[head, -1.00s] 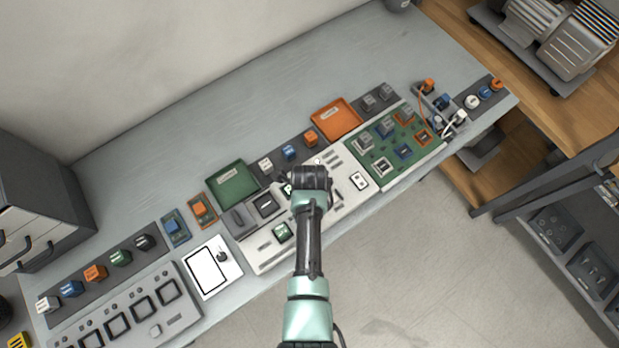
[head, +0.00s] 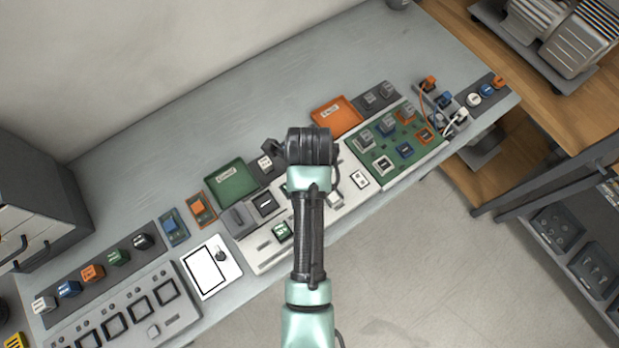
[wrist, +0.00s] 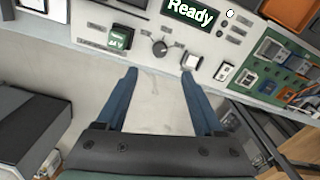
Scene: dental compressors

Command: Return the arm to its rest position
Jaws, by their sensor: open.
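My arm (head: 308,235) reaches up the middle of the head view over the front edge of the bench (head: 245,110). My gripper is hidden behind the arm's dark wrist joint in the head view. In the wrist view my gripper (wrist: 158,72) shows two blue fingers spread wide apart with nothing between them.
A green tray (head: 232,184), an orange tray (head: 337,117) and a green circuit board (head: 399,143) lie on the bench. A dark drawer cabinet (head: 40,205) stands at left. A shelf rack (head: 560,185) stands at right. The floor (head: 420,260) in front is clear.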

